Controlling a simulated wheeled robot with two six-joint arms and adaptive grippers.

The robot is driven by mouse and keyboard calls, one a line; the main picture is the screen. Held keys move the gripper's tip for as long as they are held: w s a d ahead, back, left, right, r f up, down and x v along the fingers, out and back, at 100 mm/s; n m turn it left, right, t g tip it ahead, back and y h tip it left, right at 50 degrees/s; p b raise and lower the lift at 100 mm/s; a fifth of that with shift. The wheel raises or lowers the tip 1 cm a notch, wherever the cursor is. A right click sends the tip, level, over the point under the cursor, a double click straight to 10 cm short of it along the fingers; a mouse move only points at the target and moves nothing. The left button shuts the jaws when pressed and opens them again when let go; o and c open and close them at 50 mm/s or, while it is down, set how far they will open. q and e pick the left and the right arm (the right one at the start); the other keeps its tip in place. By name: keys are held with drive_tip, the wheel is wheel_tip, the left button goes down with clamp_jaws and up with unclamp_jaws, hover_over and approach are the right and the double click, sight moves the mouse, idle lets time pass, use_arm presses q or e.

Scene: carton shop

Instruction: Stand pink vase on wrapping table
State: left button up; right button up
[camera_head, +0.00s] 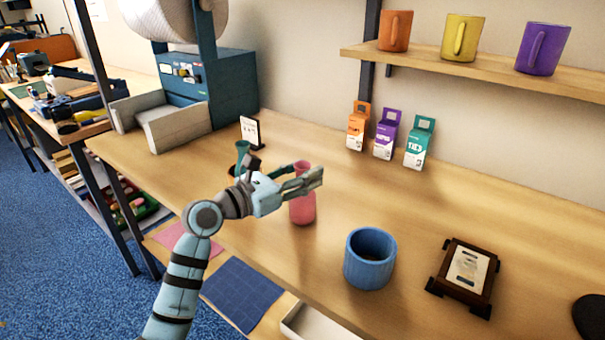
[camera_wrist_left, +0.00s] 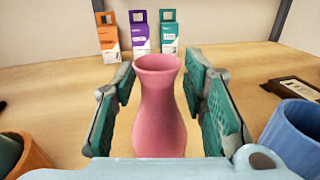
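The pink vase (camera_head: 303,210) stands upright on the wooden wrapping table (camera_head: 350,200), near its middle. It also shows in the left wrist view (camera_wrist_left: 160,125), with a flared rim, narrow neck and wider body. My left gripper (camera_head: 304,179) is at the vase's upper part, with one finger on each side of it. In the left wrist view the fingers (camera_wrist_left: 162,95) are spread, and the vase is between them with no clear grip on it. The vase's base is hidden in that view. My right gripper is in neither view.
A blue mug (camera_head: 370,258) and a dark framed stand (camera_head: 466,275) are on the right. A green vase (camera_head: 242,153) is close behind the left gripper. Boxes (camera_head: 384,136) stand at the back, below a shelf of mugs (camera_head: 462,38).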

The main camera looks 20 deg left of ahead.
use_arm(q)
drive_tip(key=shift+s+r, duration=0.25)
drive_tip(key=shift+s, duration=0.1)
drive_tip(key=shift+s+a, duration=0.2)
drive_tip(key=shift+a, duration=0.05)
drive_tip(key=v, duration=1.1)
drive_tip(key=shift+p, duration=0.3)
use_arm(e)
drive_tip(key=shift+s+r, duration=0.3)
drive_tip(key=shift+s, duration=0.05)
use_arm(q)
drive_tip(key=shift+s, duration=0.15)
